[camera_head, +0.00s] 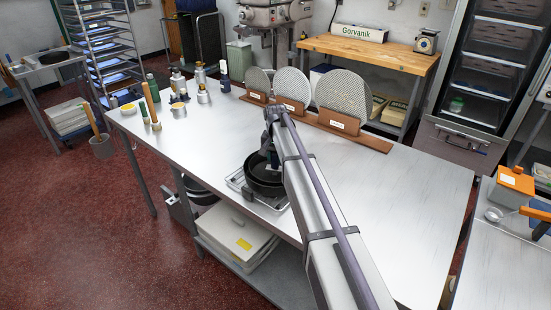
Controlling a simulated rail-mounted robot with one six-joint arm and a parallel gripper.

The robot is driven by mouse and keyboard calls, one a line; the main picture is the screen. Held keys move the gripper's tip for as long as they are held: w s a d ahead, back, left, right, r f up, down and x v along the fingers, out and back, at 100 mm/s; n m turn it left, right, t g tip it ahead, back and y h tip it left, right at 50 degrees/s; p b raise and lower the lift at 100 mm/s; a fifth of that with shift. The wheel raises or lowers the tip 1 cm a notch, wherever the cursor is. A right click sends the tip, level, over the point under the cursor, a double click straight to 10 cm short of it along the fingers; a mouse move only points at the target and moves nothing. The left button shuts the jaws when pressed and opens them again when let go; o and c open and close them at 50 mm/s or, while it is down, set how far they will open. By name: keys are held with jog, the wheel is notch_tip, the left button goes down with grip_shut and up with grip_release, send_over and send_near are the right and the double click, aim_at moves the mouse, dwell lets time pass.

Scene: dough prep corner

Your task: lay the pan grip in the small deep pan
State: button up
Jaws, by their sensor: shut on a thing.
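A black round pan (262,183), which looks like the small deep pan, stands on a metal tray (236,181) near the front edge of the steel table. My arm crosses the view from the lower right and hides the pan's right side. My gripper (267,154) points down at the end of the arm, over the back of the pan. It is shut on a small dark thing, which seems to be the pan grip. The held thing blends with the dark pan and jaws, and I cannot tell whether it touches the pan.
Three perforated discs stand in a wooden rack (355,138) behind my arm. Several bottles and jars (202,93) stand at the table's back left. The steel table (400,210) is clear right of my arm. An orange-lidded container (515,182) is on another table at right.

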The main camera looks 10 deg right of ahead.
jog(key=o, duration=1)
jog(key=shift+o, duration=0.2)
notch_tip(320, 180, up, 12)
jog(key=p, duration=1.2)
jog(key=shift+r+p, duration=0.2)
jog(key=shift+p, duration=0.1)
jog(key=s+a+n, duration=0.1)
jog(key=s+n, duration=0.4)
jog(key=s, duration=3.2)
notch_tip(320, 180, down, 9)
jog(key=b, duration=0.8)
jog(key=shift+w+r+b, duration=0.15)
jog(key=shift+w+b, duration=0.1)
jog(key=shift+b, duration=0.1)
